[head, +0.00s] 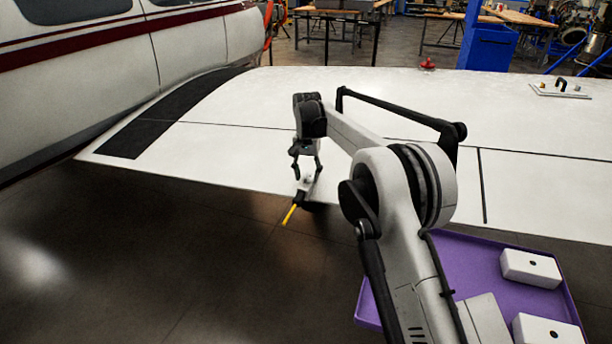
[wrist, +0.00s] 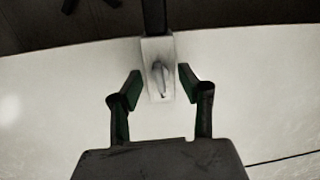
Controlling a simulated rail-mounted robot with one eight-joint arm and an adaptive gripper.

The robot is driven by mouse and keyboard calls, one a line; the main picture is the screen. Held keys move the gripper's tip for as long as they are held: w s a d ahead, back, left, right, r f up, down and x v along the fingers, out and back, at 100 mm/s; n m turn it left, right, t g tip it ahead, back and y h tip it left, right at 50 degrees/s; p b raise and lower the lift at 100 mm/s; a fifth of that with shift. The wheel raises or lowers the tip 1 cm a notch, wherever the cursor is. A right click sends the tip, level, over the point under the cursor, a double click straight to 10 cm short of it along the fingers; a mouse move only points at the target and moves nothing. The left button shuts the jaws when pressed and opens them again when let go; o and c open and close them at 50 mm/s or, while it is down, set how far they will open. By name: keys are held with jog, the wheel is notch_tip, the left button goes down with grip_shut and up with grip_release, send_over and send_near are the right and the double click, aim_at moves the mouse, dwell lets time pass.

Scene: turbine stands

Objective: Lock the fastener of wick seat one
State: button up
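A wick seat (wrist: 153,48) is a small white block at the wing's trailing edge, with a grey knob-like fastener (wrist: 158,78) on its face. A dark rod runs out from the block past the edge in the wrist view. In the head view the seat (head: 306,184) is small, and a yellow-tipped wick (head: 290,214) sticks out from it over the floor. My gripper (wrist: 160,83) is open, its two fingers on either side of the fastener with gaps showing. In the head view my gripper (head: 308,167) hangs just above the seat. I cannot tell which seat number this is.
The white wing (head: 240,125) spans the view, joined to the fuselage (head: 100,70) at left. A plate with a black handle (head: 560,90) and a red object (head: 428,64) sit on the wing. A purple tray (head: 470,262) with white boxes (head: 530,267) stands at lower right.

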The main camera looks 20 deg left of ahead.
aim_at(307, 176)
jog(key=shift+r+p, duration=1.05)
jog(key=shift+r, duration=1.4)
